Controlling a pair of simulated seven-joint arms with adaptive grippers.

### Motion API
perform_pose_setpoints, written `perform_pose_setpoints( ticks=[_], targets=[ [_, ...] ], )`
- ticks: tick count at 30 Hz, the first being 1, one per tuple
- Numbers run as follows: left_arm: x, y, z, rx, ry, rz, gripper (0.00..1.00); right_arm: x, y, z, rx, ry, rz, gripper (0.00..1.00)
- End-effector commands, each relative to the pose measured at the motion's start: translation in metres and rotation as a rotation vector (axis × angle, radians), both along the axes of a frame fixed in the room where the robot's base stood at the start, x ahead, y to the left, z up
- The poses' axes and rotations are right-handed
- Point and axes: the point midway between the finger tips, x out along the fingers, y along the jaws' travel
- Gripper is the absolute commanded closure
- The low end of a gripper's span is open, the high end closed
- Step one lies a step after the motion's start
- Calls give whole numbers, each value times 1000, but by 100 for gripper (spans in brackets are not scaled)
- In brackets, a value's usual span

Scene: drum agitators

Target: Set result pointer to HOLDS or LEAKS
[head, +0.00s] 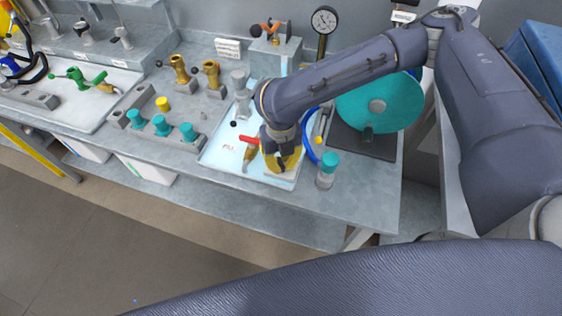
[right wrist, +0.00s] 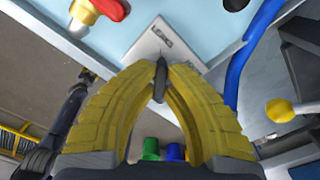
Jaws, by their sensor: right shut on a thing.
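My right gripper (head: 282,160) reaches down to the front part of the pale blue tray (head: 221,150) on the bench. In the right wrist view its yellow fingers (right wrist: 160,75) are shut on a small dark pointer (right wrist: 159,88), with the tips together around it. The pale result plate (right wrist: 158,44) lies just beyond the fingertips. Dark lettering on it looks like LEAKS; the rest of the plate is covered by the fingers, and HOLDS cannot be made out. In the head view the gripper hides the pointer. My left gripper is not in view.
A red-handled valve (head: 249,140) is close left of the gripper; its handle also shows in the right wrist view (right wrist: 112,8). A blue hose (head: 308,127) and a teal-capped jar (head: 327,168) are on the right. A large teal disc (head: 380,103) stands behind.

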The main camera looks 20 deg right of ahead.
Motion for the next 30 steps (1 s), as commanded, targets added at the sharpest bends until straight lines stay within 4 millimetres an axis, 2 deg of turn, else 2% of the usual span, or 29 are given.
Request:
perform_pose_setpoints(
  ticks=[19, 20, 25, 30],
  targets=[
    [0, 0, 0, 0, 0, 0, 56, -1, 0, -1, 0, 3, 51, 100],
    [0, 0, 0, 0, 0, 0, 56, -1, 0, -1, 0, 3, 51, 88],
    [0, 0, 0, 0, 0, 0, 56, -1, 0, 0, 0, 2, 50, 68],
    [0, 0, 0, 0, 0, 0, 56, 0, 0, 0, 0, 1, 50, 67]
  ],
)
